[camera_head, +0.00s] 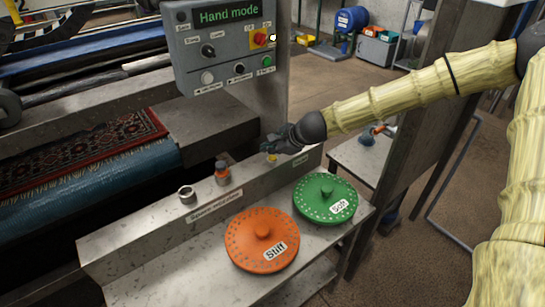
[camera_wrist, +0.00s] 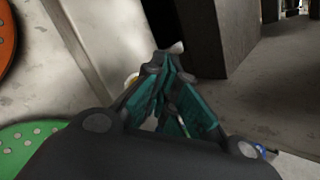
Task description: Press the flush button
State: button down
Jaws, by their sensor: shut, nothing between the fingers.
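My gripper (camera_head: 270,146) is shut and empty, just above the far right end of the metal ledge. A small yellow button-like part (camera_head: 271,157) sits on that ledge right below the fingertips; I cannot tell whether they touch it. A small label (camera_head: 300,161) is on the ledge's front face beside it, too small to read surely. In the wrist view my gripper (camera_wrist: 162,62) has its fingertips together, with a pale yellowish rim (camera_wrist: 131,79) left of them, partly hidden by the fingers.
The metal ledge (camera_head: 130,243) also bears a silver ring socket (camera_head: 187,194) and an orange-topped part (camera_head: 222,173). An orange "Stiff" disc (camera_head: 245,252) and a green disc (camera_head: 312,210) lie on the shelf in front. A "Hand mode" control panel (camera_head: 222,60) stands behind my gripper.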

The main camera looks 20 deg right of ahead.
aim_at(271, 159)
jog(key=shift+r, duration=0.1)
jog(key=shift+r+p, duration=2.2)
jog(key=shift+r, duration=0.25)
